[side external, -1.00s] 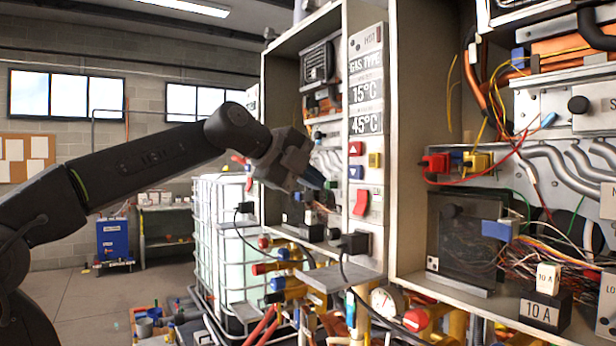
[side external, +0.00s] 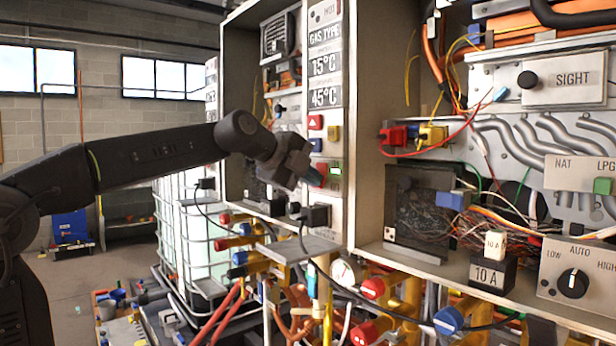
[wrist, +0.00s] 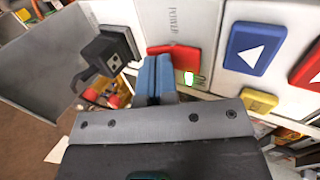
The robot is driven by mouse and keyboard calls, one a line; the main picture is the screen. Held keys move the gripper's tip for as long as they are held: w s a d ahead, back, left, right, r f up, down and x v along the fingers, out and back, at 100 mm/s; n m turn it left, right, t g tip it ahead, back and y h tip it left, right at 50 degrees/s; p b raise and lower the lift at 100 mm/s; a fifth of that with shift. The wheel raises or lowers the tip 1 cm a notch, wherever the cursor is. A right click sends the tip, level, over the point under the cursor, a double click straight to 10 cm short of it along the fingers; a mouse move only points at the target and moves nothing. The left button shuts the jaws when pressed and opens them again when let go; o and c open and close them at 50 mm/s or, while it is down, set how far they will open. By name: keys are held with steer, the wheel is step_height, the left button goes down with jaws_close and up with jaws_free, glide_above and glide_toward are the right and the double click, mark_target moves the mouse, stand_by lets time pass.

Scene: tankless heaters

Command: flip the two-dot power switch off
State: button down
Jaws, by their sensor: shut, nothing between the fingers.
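The red power switch (side external: 321,168) is on the white front panel of the left heater, with a bright green patch (side external: 336,169) at its right. In the wrist view the red switch (wrist: 178,57) lies under the printed word POWER, with a small glowing green patch (wrist: 189,77) at its lower edge. My gripper (side external: 315,179) is shut and empty. Its blue fingertips (wrist: 157,62) are together and overlap the switch's left part in the wrist view; I cannot tell whether they touch it. A black block with two pale dots (wrist: 112,61) sits left of the fingers.
A blue button (wrist: 250,48) and a yellow button (wrist: 259,101) are near the switch. A black plug with a cable (side external: 315,215) sits below it. The right heater's cabinet (side external: 367,150) stands close by. Pipes and valves (side external: 240,255) crowd the space below.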

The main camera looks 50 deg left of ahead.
steer(key=shift+w+f, duration=0.1)
steer(key=shift+f, duration=0.05)
steer(key=shift+w+f, duration=0.1)
stand_by(0.3)
steer(key=shift+r, duration=1.05)
steer(key=v, duration=1.4)
steer(key=shift+f, duration=0.15)
